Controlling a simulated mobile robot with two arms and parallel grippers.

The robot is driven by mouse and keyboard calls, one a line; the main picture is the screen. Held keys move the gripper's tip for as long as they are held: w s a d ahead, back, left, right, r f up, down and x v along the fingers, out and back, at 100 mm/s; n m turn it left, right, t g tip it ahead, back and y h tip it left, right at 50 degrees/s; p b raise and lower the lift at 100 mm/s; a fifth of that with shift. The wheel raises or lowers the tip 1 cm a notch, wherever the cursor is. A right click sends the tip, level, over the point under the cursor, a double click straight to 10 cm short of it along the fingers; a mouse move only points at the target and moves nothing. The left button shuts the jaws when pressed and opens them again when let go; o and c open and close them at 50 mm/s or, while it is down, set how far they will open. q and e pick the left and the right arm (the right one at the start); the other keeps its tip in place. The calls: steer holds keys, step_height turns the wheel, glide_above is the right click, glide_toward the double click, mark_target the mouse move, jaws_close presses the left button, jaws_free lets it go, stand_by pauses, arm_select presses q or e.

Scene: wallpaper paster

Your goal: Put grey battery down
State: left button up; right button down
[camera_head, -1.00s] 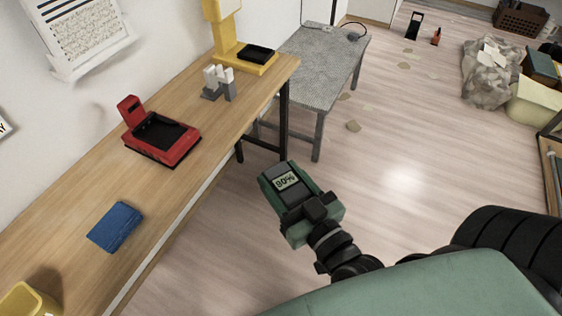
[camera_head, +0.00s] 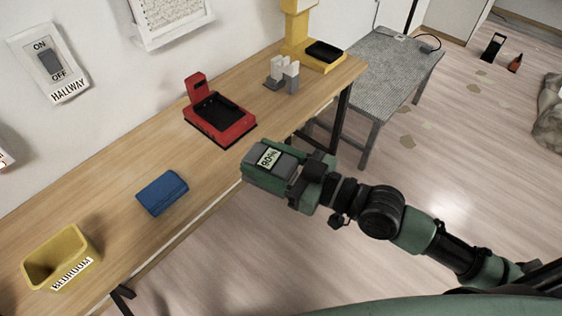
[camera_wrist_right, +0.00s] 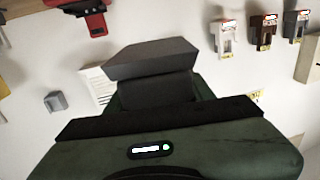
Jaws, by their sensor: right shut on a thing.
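My right gripper (camera_head: 292,178), green and black, is shut on the grey battery (camera_head: 286,165), whose lit display shows a percentage. It is held at the table's front edge, in front of the red dock. In the right wrist view the grey battery (camera_wrist_right: 150,60) juts out beyond the gripper; its lower part is hidden by the gripper body. My left gripper is in neither view.
The wooden table (camera_head: 120,240) holds a red dock (camera_head: 220,122) with a dark empty bay, a blue block (camera_head: 162,193), a yellow bin (camera_head: 62,258) labelled BEDROOM, small grey-white pieces (camera_head: 283,74) and a yellow stand (camera_head: 300,35). A grey side table (camera_head: 385,70) stands beyond.

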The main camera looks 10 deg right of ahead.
steer(key=shift+w+a+r+n+g+y, duration=0.15)
steer(key=shift+w+a+n+g+y, duration=0.05)
steer(key=shift+w+n+g+y, duration=0.1)
steer(key=shift+w+a+r+n+g+y, duration=0.1)
steer(key=shift+a+r+n+g+y, duration=0.1)
steer(key=shift+a, duration=0.15)
steer(key=shift+a+r+n+g+y, duration=0.1)
steer(key=shift+a+n+g+y, duration=0.1)
steer(key=shift+a, duration=0.1)
steer(key=shift+w+a+g, duration=0.15)
steer(key=shift+w+g, duration=0.1)
steer(key=shift+g, duration=0.15)
steer(key=shift+w+a+r+n+g+y, duration=0.1)
steer(key=shift+a+r+n+g+y, duration=0.05)
steer(key=shift+a+n+y, duration=0.2)
steer(key=shift+a+r+n+g+y, duration=0.15)
steer(key=shift+a+n, duration=0.1)
steer(key=shift+a, duration=0.15)
steer(key=shift+w+a+f+g, duration=0.1)
steer(key=shift+w+a+g, duration=0.05)
steer(key=shift+g, duration=0.25)
